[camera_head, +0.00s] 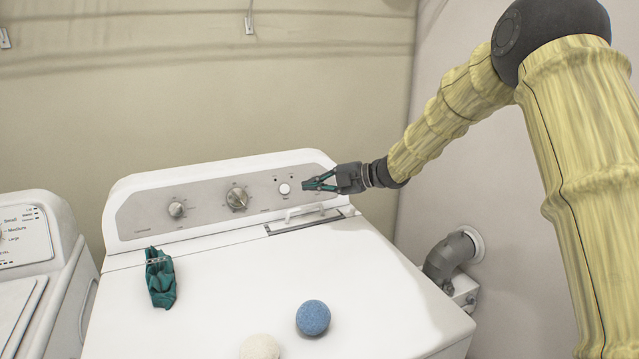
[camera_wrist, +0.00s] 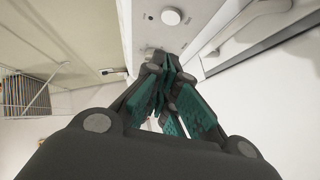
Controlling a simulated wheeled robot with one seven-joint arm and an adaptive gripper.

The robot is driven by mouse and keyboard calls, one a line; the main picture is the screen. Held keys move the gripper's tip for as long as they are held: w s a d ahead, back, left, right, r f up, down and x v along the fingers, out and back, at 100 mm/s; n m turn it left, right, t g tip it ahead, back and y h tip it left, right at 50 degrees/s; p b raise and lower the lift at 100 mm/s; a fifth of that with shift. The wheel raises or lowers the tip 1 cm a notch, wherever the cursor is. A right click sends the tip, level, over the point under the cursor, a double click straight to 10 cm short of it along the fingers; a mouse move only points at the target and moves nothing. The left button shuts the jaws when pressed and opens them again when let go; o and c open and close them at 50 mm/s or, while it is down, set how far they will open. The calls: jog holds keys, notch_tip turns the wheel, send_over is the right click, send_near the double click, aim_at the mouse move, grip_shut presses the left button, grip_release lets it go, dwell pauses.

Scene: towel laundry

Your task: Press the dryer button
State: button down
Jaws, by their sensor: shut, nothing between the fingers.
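The white dryer (camera_head: 200,290) has a grey control panel at its back with two knobs and a round white button (camera_head: 284,188) at the panel's right part. The button also shows in the wrist view (camera_wrist: 171,16), beyond my fingertips and near the top. My gripper (camera_head: 306,184) is shut and empty, with teal finger pads. In the head view its tips are just right of the button, close to the panel. I cannot tell whether the tips touch the panel. In the wrist view the fingertips (camera_wrist: 170,68) meet below the button.
A blue ball (camera_head: 313,317), a cream ball (camera_head: 260,347) and a crumpled teal cloth (camera_head: 160,278) lie on the dryer top. A washer (camera_head: 30,260) stands at left. A grey vent pipe (camera_head: 447,256) is at the right wall. A wire rack (camera_wrist: 25,93) shows in the wrist view.

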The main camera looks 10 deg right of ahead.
aim_at(284, 189)
jog(key=shift+w+a+f+p, duration=0.25)
jog(key=shift+w+a+f, duration=0.4)
jog(key=shift+w+a, duration=0.4)
jog(key=shift+w+a+f+p, duration=0.3)
jog(key=shift+w+a+f, duration=0.35)
jog(key=shift+w+a, duration=0.35)
jog(key=shift+w+a+f+p, duration=0.25)
jog(key=shift+w+a+f, duration=0.4)
jog(key=shift+w+a, duration=0.4)
jog(key=shift+a, duration=0.15)
